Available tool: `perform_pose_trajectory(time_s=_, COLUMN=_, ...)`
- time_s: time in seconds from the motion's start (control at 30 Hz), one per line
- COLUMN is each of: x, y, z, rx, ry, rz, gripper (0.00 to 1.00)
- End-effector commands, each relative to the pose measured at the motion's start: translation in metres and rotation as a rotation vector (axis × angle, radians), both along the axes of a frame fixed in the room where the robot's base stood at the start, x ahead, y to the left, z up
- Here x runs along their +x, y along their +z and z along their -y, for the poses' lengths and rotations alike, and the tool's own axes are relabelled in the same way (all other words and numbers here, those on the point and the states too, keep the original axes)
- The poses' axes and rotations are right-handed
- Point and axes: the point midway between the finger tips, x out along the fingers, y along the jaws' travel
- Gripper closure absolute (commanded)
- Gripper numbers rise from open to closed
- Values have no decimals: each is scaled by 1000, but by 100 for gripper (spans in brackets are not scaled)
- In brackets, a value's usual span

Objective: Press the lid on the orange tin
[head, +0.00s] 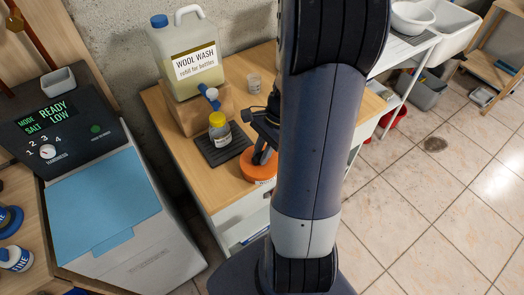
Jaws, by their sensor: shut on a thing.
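The orange tin (261,180) stands near the front edge of the wooden cabinet top, partly hidden behind my arm. It is round and orange, with a pale label low on its side. My gripper (262,156) is over the tin, its dark fingers pointing down at the tin's top. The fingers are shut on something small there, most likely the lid. The lid cannot be clearly told apart from the tin, and I cannot tell how it is seated. The tin's right side is hidden.
A yellow-capped jar (219,129) stands on a dark ribbed mat (228,150), left of the tin. Behind are a large wool wash canister (187,50) on a wooden stand (185,113) and a small clear cup (254,83).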

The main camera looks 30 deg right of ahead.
Motion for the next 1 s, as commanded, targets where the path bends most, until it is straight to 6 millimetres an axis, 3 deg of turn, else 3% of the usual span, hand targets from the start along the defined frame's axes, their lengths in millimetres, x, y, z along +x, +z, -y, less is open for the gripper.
perform_pose_trajectory(time_s=0.47, x=0, y=-6, z=0, rx=0, ry=0, rz=0, gripper=100)
perform_pose_trajectory(time_s=0.5, x=0, y=-6, z=0, rx=0, ry=0, rz=0, gripper=81)
perform_pose_trajectory(time_s=0.8, x=0, y=-6, z=0, rx=0, ry=0, rz=0, gripper=57)
perform_pose_trajectory(time_s=1.0, x=0, y=-6, z=0, rx=0, ry=0, rz=0, gripper=53)
